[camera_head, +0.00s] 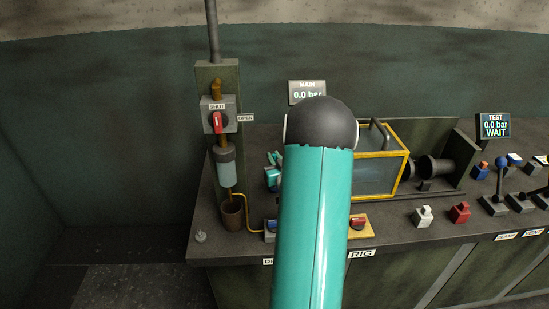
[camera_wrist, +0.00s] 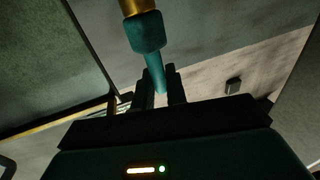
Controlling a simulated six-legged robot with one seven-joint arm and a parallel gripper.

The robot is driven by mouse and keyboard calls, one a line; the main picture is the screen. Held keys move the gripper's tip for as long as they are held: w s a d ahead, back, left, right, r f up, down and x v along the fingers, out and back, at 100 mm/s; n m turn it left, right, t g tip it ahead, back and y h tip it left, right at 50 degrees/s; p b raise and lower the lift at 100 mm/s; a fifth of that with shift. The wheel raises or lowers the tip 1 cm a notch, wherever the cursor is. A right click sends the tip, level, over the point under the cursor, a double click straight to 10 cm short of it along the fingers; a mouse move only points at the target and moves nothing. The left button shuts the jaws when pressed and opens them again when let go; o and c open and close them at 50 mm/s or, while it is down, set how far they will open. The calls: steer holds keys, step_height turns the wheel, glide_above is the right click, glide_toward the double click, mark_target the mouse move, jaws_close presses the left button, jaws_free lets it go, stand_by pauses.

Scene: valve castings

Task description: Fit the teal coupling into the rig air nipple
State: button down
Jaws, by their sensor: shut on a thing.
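In the wrist view my gripper (camera_wrist: 158,71) is shut on the narrow tapered end of the teal coupling (camera_wrist: 148,33). The coupling's wider, faceted teal part stands out beyond the fingertips. A brass-coloured cylinder (camera_wrist: 131,7) meets its far end at the top edge; I cannot tell whether it is part of the coupling or a separate fitting. In the head view my own teal arm hides the gripper and the middle of the bench. The RIG label (camera_head: 361,254) shows at the bench front, but I cannot make out the rig air nipple.
A post at the left carries a red-handled valve (camera_head: 217,122) marked SHUT and OPEN. A yellow-framed clear guard (camera_head: 398,160) stands behind my arm. White (camera_head: 424,217) and red (camera_head: 459,213) blocks and levers (camera_head: 497,190) occupy the right.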

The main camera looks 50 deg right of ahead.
steer(key=shift+f, duration=0.65)
stand_by(0.5)
steer(key=shift+f, duration=1)
steer(key=c, duration=1.3)
jaws_free()
steer(key=shift+c, duration=0.2)
